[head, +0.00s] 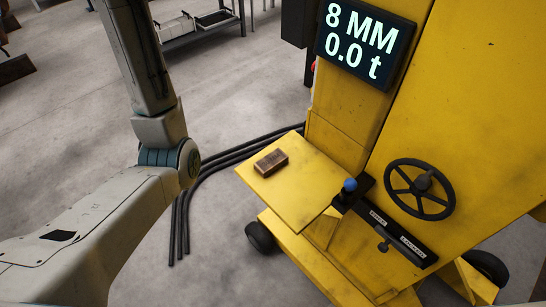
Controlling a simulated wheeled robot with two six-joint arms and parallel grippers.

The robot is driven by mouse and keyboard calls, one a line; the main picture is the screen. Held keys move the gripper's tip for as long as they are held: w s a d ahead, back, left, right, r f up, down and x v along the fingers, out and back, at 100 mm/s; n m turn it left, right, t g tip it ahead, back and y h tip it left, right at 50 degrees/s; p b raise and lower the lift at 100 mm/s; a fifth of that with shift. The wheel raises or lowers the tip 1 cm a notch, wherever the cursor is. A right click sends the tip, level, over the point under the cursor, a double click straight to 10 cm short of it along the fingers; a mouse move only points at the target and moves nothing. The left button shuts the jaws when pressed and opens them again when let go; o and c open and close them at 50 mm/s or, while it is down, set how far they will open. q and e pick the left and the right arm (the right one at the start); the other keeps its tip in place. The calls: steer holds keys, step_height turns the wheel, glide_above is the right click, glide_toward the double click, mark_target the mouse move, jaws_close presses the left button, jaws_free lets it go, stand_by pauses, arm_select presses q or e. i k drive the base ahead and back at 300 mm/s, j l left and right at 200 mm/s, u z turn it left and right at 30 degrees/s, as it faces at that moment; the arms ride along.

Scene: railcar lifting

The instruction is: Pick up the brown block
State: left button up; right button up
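The brown block (271,163) lies flat on a yellow shelf (300,185) that sticks out from the yellow machine. It is a small rectangular block with a lighter top and darker sides, near the shelf's back left part. Nothing touches it from above. My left arm comes in from the left, and its links show, but its gripper is out of the picture. My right gripper is not in view either.
The yellow machine (460,90) carries a display (365,42) reading "8 MM 0.0 t", a black handwheel (419,189) and a blue-knobbed lever (349,186) beside the shelf. Black cables (215,167) run on the floor. A grey table (200,29) stands behind.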

mark_target(273, 162)
steer(key=j+z, duration=0.25)
steer(key=z, duration=0.25)
steer(key=k+j+z, duration=0.1)
steer(key=j+z, duration=0.15)
steer(key=z, duration=0.25)
steer(key=k+j+z, duration=0.15)
steer(key=z, duration=0.3)
steer(key=j, duration=0.1)
